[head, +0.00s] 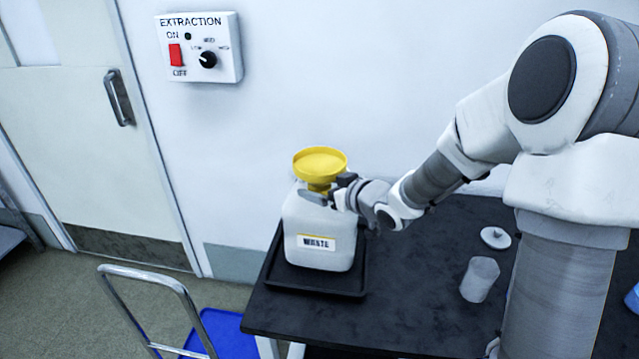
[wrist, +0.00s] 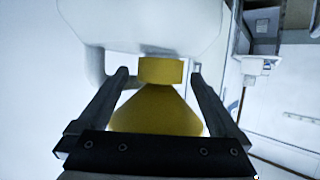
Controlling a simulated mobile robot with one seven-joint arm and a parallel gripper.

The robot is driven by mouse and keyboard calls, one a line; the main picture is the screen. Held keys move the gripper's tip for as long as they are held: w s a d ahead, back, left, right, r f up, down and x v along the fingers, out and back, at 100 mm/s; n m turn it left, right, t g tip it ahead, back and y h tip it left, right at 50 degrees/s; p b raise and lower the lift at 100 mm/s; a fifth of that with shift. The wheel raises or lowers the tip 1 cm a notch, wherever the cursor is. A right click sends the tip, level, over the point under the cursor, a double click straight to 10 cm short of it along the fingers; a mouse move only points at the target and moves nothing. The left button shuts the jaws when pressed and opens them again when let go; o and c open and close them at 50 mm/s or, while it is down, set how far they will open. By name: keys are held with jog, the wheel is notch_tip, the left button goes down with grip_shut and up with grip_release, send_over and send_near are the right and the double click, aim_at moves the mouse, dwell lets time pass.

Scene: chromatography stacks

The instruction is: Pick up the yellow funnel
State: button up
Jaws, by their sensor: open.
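The yellow funnel (head: 320,162) stands upright in the top of a white waste container (head: 318,225) with a printed label. In the wrist view the funnel's cone and collar (wrist: 158,105) lie between the two fingers, with the white container (wrist: 140,28) beyond. My gripper (head: 338,196) is at the funnel's lower part, just above the container, reaching in from the right. In the wrist view my gripper (wrist: 159,75) is open, with one finger on each side of the funnel and a visible gap on both sides.
The container stands in a black tray (head: 312,290) on a dark table (head: 420,310). A clear beaker (head: 480,279) and a small white disc (head: 495,238) are on the table to the right. A wall box marked EXTRACTION (head: 199,47) hangs above. A blue trolley (head: 215,335) stands at the left.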

aim_at(321, 168)
jog(key=c, duration=1.5)
notch_tip(321, 168, up, 5)
jog(key=shift+f+p, duration=0.1)
jog(key=shift+p, duration=0.9)
jog(key=shift+s+d+r+p, duration=0.4)
jog(key=shift+d+r+p, duration=1.1)
jog(key=shift+d, duration=0.4)
jog(key=shift+s+d+r+p, duration=0.45)
jog(key=shift+d+r+p, duration=0.85)
jog(key=shift+d+r, duration=0.45)
jog(key=shift+s+d+r+p, duration=0.4)
jog(key=shift+d+r+p, duration=1)
jog(key=shift+d, duration=0.65)
